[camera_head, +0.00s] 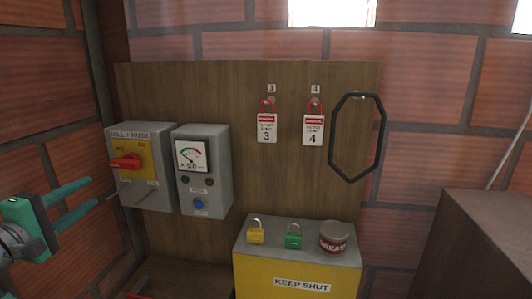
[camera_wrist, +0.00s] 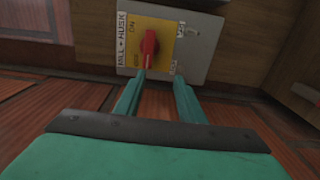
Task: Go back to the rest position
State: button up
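My gripper (camera_head: 92,192) is at the left edge of the head view, in front of and left of the grey MILL + HUSK switch box (camera_head: 163,187). Its two teal fingers are apart with nothing between them. The box has a yellow plate with a red rotary handle (camera_head: 125,162), which lies roughly level. In the wrist view the red handle (camera_wrist: 149,48) shows just beyond the fingertips of my gripper (camera_wrist: 158,75). I cannot tell the exact gap; no contact shows.
A grey meter box (camera_head: 202,170) is beside the switch box. Yellow (camera_head: 256,236) and green (camera_head: 294,241) padlocks and a tin (camera_head: 334,238) stand on a yellow box (camera_head: 258,277).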

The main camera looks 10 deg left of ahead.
notch_tip(320, 180, down, 26)
jog(key=s+d+g+y, duration=0.2)
jog(key=d+y, duration=0.1)
jog(key=y, duration=0.1)
jog(key=s+d+f+m+g+y, duration=0.1)
jog(key=s+d+f+m, duration=0.1)
jog(key=s+d+f, duration=0.6)
jog(key=s+d+f+m+g+y, duration=0.1)
jog(key=s+f+g, duration=0.15)
jog(key=f, duration=0.95)
jog(key=s+d+f+m, duration=0.3)
jog(key=s+d, duration=0.2)
jog(key=d, duration=0.5)
jog(key=s+d+f+m, duration=0.4)
jog(key=s+d, duration=0.2)
jog(key=d, duration=0.3)
jog(key=s+d+r+m+t+h, duration=0.1)
jog(key=s+d+r+m+h, duration=0.1)
jog(key=s+d, duration=0.4)
jog(key=s+d+r+m+t+h, duration=0.2)
jog(key=s+d+r+m, duration=0.3)
jog(key=d, duration=0.5)
jog(key=shift+s+d+r+h, duration=0.25)
jog(key=shift+s+r+h, duration=0.3)
jog(key=shift+s, duration=0.6)
